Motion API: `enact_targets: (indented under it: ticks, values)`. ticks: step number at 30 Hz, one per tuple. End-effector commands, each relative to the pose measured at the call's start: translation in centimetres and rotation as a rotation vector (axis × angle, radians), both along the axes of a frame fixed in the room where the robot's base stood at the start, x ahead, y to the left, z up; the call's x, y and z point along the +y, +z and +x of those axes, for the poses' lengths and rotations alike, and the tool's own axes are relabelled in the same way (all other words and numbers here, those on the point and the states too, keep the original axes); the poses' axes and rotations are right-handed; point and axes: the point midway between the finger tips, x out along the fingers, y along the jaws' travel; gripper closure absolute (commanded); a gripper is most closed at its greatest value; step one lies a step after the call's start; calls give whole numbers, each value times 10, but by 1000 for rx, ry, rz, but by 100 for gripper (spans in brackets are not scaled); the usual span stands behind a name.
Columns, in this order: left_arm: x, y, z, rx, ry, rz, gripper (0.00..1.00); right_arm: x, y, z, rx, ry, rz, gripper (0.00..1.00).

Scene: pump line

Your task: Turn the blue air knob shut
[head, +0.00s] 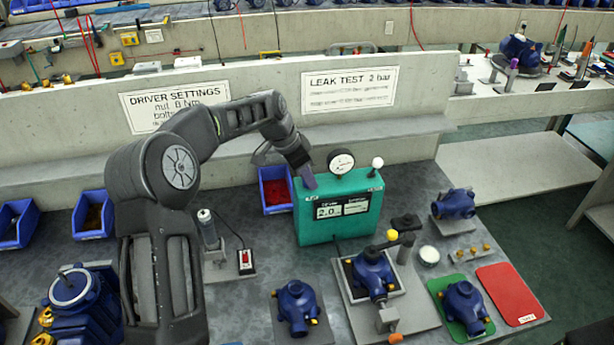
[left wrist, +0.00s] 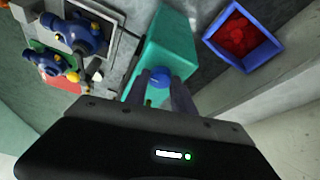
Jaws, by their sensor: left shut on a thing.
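The blue air knob (left wrist: 158,80) shows in the left wrist view, on the top of the teal leak tester near one end. My left gripper (left wrist: 165,92) is shut on it, with one finger on each side. In the head view the left gripper (head: 308,180) reaches down from the left onto the top left of the teal tester (head: 312,228) and hides the knob there. The tester's screen (head: 342,207) reads about 2.0. A round white gauge (head: 341,162) stands on top of it. I cannot tell the knob's turn angle. My right gripper is not in view.
A blue bin of red parts (head: 275,190) stands just left of the tester. A white-balled lever (head: 377,162) rises at its right end. A blue pump in a fixture (head: 372,270) sits in front. Red (head: 512,292) and green mats lie at the right.

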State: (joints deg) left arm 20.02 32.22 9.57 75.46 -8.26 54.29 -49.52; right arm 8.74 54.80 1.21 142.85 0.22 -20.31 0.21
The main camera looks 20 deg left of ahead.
Motion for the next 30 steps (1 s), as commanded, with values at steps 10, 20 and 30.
enact_targets:
  ticks: [10,20,30]
  values:
    - [1,0,0,1,-27,1,100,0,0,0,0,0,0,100]
    - [1,0,0,1,-26,2,57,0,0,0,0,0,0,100]
    - [1,0,0,0,-25,1,48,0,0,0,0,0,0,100]
